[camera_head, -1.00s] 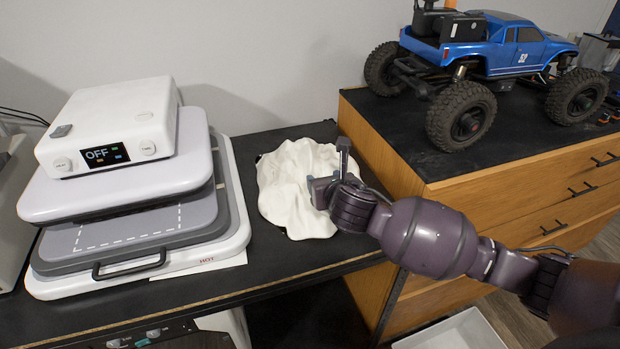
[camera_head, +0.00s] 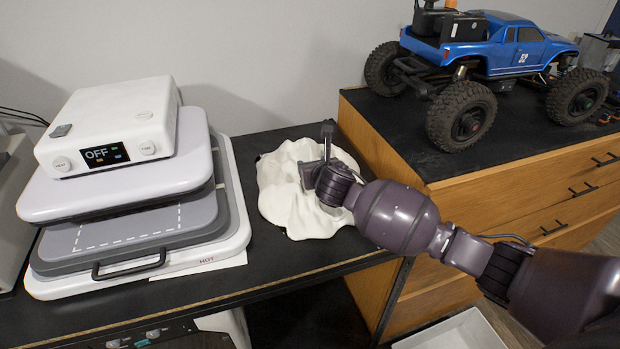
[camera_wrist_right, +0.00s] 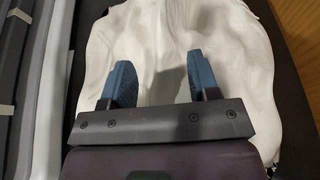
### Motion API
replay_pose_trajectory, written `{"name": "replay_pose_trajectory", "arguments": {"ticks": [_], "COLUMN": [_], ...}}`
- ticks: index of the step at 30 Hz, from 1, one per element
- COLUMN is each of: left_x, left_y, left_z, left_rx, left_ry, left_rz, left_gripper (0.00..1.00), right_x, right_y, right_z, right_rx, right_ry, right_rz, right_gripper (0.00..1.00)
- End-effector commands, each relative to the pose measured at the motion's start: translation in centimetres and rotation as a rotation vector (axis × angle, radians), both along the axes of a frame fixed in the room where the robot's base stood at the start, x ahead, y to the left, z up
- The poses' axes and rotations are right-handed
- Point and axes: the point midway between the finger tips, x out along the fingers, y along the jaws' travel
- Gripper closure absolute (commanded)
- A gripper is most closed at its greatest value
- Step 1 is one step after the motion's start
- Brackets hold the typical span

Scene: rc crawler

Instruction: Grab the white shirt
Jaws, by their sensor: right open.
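The white shirt (camera_head: 285,190) lies crumpled in a heap on the black tabletop, to the right of the heat press. It also fills much of the right wrist view (camera_wrist_right: 160,38). My right gripper (camera_head: 318,150) is over the right part of the shirt. In the right wrist view its two blue-padded fingers (camera_wrist_right: 160,84) are spread apart with white cloth visible between and beyond them. I cannot tell whether the fingertips touch the cloth. The hand hides part of the shirt. My left gripper is not in view.
A white and grey heat press (camera_head: 140,190) with an OFF display stands close left of the shirt. A wooden drawer cabinet (camera_head: 500,200) rises just to the right, with a blue RC crawler (camera_head: 490,60) on top. The black table (camera_head: 270,265) is bare in front.

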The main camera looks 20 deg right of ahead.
Motion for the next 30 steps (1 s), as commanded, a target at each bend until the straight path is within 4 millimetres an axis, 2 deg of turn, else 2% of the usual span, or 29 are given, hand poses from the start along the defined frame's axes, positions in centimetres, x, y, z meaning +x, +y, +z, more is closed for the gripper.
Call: {"name": "replay_pose_trajectory", "arguments": {"ticks": [5, 13, 21, 24, 30], "left_x": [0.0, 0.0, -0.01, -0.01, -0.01], "left_y": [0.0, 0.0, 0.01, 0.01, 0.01], "left_z": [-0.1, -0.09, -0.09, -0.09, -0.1], "left_rx": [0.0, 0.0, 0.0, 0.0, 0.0], "left_ry": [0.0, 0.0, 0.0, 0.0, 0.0], "left_rz": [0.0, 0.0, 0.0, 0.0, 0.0], "left_gripper": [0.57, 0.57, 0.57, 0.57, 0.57], "right_x": [0.98, 1.05, 1.02, 1.02, 1.03], "right_y": [-0.01, -0.01, -0.01, -0.01, 0.0], "right_z": [-0.41, -0.45, -0.46, -0.47, -0.42], "right_rx": [0.0, -0.001, -0.001, -0.001, -0.001], "right_ry": [-0.001, 0.0, 0.0, 0.0, -0.001], "right_rz": [0.0, 0.0, 0.0, 0.0, 0.0], "right_gripper": [0.45, 0.46, 0.88, 1.0, 1.0]}}
